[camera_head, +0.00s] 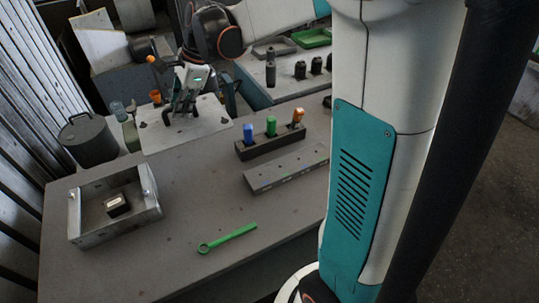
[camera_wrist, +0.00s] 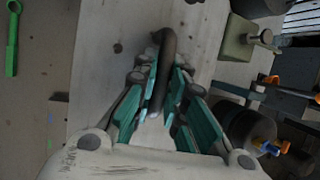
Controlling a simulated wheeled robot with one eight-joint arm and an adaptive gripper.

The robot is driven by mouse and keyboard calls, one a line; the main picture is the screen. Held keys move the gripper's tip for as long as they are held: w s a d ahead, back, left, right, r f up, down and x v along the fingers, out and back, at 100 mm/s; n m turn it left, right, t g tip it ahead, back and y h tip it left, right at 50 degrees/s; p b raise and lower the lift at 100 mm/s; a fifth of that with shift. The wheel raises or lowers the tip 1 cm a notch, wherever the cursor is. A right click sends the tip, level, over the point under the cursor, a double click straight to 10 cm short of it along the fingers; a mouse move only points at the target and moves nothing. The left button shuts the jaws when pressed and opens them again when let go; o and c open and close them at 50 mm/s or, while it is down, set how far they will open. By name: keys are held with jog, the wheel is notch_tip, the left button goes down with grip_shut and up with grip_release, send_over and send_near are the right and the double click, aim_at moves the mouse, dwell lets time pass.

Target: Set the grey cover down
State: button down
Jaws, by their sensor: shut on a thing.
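The grey cover (camera_head: 212,124) is a flat light plate with a dark bent handle, at the back left of the table in the head view. It also fills the middle of the wrist view (camera_wrist: 105,60). My gripper (camera_head: 186,100) is above the plate. In the wrist view its teal fingers (camera_wrist: 160,90) are shut on the dark handle (camera_wrist: 168,48). I cannot tell whether the plate touches the table. An open grey metal housing (camera_head: 75,222) stands at the table's left, with a small dark block with a pale top (camera_head: 117,205) inside.
A green ring wrench (camera_head: 228,238) lies near the front. A dark rack (camera_head: 262,150) with blue, green and orange pieces and a grey bar (camera_head: 290,168) stand at right. A dark canister (camera_head: 88,140) is at left. The tabletop between housing and rack is clear.

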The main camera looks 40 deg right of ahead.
notch_tip(320, 180, down, 20)
jog(key=b, duration=0.6)
jog(key=shift+b, duration=0.3)
jog(key=shift+f, duration=0.2)
jog(key=c, duration=1.6)
grip_release()
jog(key=shift+c, duration=0.2)
jog(key=shift+r, duration=0.1)
jog(key=shift+r, duration=0.45)
jog(key=p+v, duration=0.4)
jog(key=v, duration=0.7)
jog(key=shift+r, duration=0.15)
jog(key=shift+s+d, duration=0.1)
jog(key=shift+d, duration=0.05)
